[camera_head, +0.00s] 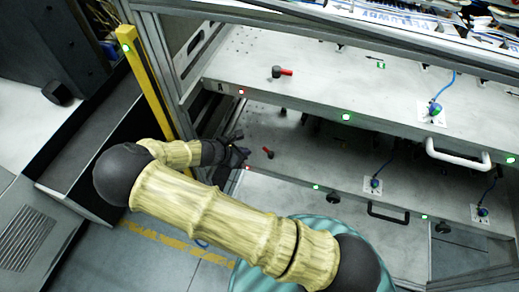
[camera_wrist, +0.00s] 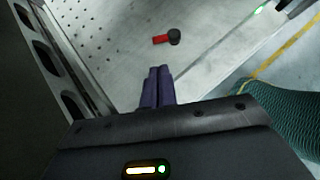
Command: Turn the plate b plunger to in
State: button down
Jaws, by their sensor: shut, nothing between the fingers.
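The lower plate (camera_head: 330,160) carries a small plunger with a red lever (camera_head: 268,153) near its left front corner. I take this as plate b, though no letter shows on it. In the wrist view, the plunger is a black round knob (camera_wrist: 174,36) with a red lever (camera_wrist: 160,39) pointing left. My gripper (camera_head: 243,153) is just left of the plunger, over the plate's left end. In the wrist view, its dark fingers (camera_wrist: 158,78) are together and empty, apart from the plunger, which shows beyond their tips.
The upper plate (camera_head: 310,75), marked A, overhangs and has its own black knob with red lever (camera_head: 278,72). A yellow post (camera_head: 145,85) stands left of my gripper. A perforated metal rail (camera_wrist: 48,57) runs along the left in the wrist view. A white handle (camera_head: 457,155) sticks out at right.

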aim_at(258, 157)
jog(key=p+x, duration=0.2)
jog(key=x, duration=0.7)
jog(key=shift+w+d+f, duration=0.1)
jog(key=shift+d+f, duration=0.05)
jog(key=shift+f, duration=0.2)
